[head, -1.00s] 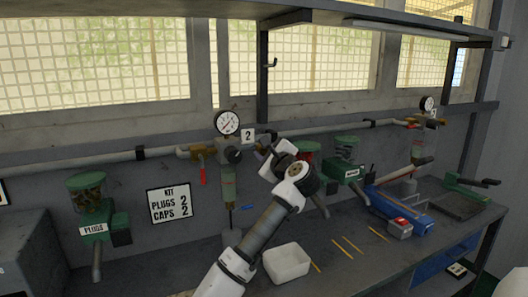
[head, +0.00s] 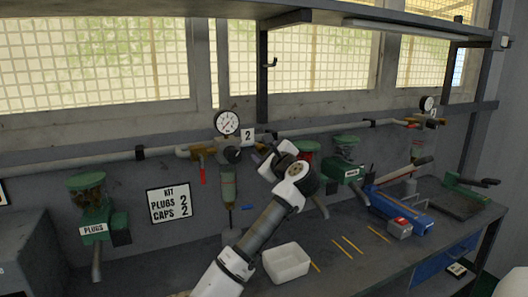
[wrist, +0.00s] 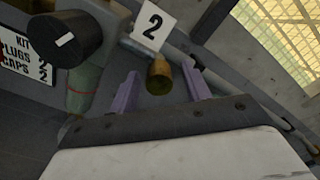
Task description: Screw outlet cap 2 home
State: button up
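In the wrist view, a short brass cylinder (wrist: 158,77) sits at the end of the grey pipe, below the "2" plate (wrist: 152,24). I cannot tell whether it is outlet cap 2 alone or the cap on its outlet. My gripper (wrist: 160,84) is open, with its purple fingers on either side of the cylinder and a gap on both sides. In the head view my arm reaches the valve block (head: 228,152) by the "2" plate (head: 248,136); the wrist hides the outlet there, and only a bit of a purple finger shows.
A black knob (wrist: 78,38) is left of the fingers in the wrist view. A pressure gauge (head: 227,122) is above the block. Green dispensers (head: 92,210) line the wall. A white bin (head: 287,262) is on the bench, beside my forearm.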

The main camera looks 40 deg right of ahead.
jog(key=shift+s, duration=0.1)
jog(key=b+v, duration=0.5)
jog(key=v, duration=0.8)
jog(key=shift+s, duration=0.3)
